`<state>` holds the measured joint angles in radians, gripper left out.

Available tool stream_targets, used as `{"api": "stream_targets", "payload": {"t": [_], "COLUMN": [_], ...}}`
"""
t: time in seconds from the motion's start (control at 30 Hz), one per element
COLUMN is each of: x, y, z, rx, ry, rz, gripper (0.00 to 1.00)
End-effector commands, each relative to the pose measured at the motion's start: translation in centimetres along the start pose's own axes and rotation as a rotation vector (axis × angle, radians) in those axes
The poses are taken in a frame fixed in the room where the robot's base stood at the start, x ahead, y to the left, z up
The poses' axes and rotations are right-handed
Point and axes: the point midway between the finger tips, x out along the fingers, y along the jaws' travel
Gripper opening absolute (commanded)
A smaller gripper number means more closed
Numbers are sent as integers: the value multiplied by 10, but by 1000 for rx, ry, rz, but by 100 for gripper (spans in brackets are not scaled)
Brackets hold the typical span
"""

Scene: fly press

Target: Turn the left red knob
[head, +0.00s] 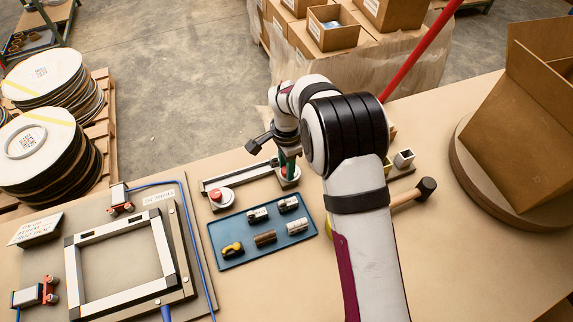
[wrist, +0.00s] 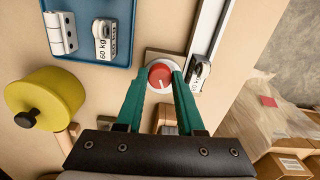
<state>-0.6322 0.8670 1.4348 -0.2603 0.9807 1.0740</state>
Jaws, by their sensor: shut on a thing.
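Two red knobs on round pale bases stand at the ends of a light rail behind the blue tray in the head view. The left red knob (head: 216,196) is free, with nothing touching it. My gripper (head: 288,164) is at the right red knob (head: 285,171), pointing down, its green fingers partly hiding it. In the wrist view, my gripper (wrist: 160,78) has one finger on each side of this red knob (wrist: 160,75) and is shut on it. A pale line shows on the knob's top.
The blue tray (head: 225,255) with several small metal parts lies in front of the rail. A mallet (head: 425,188) lies to the right of my arm. A square frame (head: 75,270) is at left.

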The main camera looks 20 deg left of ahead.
Motion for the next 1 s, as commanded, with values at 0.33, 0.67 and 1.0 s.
{"api": "stream_targets", "payload": {"t": [0.33,0.67,1.0], "x": [0,0,0], "y": [0,0,0], "z": [-1,-1,-2], "rx": [-324,-636,-912], "ry": [2,3,4], "rz": [0,0,0], "gripper": [0,0,0]}}
